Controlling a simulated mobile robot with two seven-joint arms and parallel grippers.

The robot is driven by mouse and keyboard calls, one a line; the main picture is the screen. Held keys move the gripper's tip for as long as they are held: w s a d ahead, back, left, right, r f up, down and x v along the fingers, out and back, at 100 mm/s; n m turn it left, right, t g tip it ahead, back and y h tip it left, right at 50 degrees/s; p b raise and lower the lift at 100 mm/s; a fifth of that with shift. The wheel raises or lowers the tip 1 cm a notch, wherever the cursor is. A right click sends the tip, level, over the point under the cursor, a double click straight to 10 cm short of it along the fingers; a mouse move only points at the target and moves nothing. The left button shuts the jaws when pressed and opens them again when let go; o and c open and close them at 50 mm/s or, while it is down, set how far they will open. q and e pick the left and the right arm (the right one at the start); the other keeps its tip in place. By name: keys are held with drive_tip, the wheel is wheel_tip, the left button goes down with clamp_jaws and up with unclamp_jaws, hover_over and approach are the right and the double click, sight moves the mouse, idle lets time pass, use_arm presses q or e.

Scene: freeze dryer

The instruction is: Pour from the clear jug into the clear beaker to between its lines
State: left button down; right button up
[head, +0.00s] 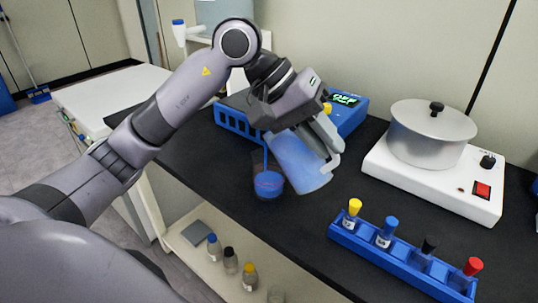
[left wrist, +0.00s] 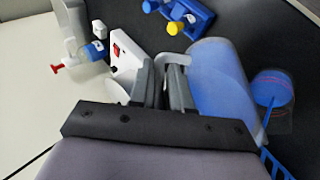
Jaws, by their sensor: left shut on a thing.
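My left gripper (head: 326,136) is shut on the handle of the clear jug (head: 300,168). The jug is tipped to the left above the bench and holds blue liquid. The clear beaker (head: 268,184) stands on the black bench just left of the jug. A thin blue stream (head: 265,157) falls into it, and blue liquid lies inside. Reddish lines show on the beaker; I cannot tell exactly where the level is against them. In the left wrist view the jug (left wrist: 222,85) is beside the fingers (left wrist: 165,80), with the beaker (left wrist: 273,90) to its right. My right gripper is out of view.
A blue rack (head: 398,258) with several colour-capped vials stands at the front right. A silver pot (head: 430,133) sits on a white hot plate (head: 400,180) at the right. A blue device with a display (head: 348,100) stands behind the jug. The bench's front edge is near the beaker.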

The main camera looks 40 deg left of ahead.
use_arm(q)
drive_tip(key=shift+a+r+h, duration=0.2)
drive_tip(key=shift+r+h, duration=0.1)
drive_tip(key=shift+r, duration=0.05)
idle(0.7)
drive_tip(key=shift+w+a+r+h, duration=0.1)
drive_tip(key=shift+a+h, duration=0.1)
drive_tip(key=shift+h, duration=0.1)
idle(1.6)
drive_tip(key=d+f+y, duration=0.2)
drive_tip(key=f, duration=0.1)
drive_tip(key=shift+s+d+y+b, duration=0.15)
drive_tip(key=shift+s+y+b, duration=0.05)
drive_tip(key=shift+y+b, duration=0.2)
drive_tip(key=d+y, duration=0.1)
drive_tip(key=y, duration=0.1)
drive_tip(key=d+f+m+y, duration=0.1)
drive_tip(key=d+y, duration=0.1)
drive_tip(key=d+t+y, duration=0.1)
drive_tip(key=d+y, duration=0.1)
drive_tip(key=shift+s+f+m+y+p, duration=0.2)
drive_tip(key=shift+s+m+y+p, duration=0.1)
drive_tip(key=shift+s+m, duration=0.1)
idle(0.5)
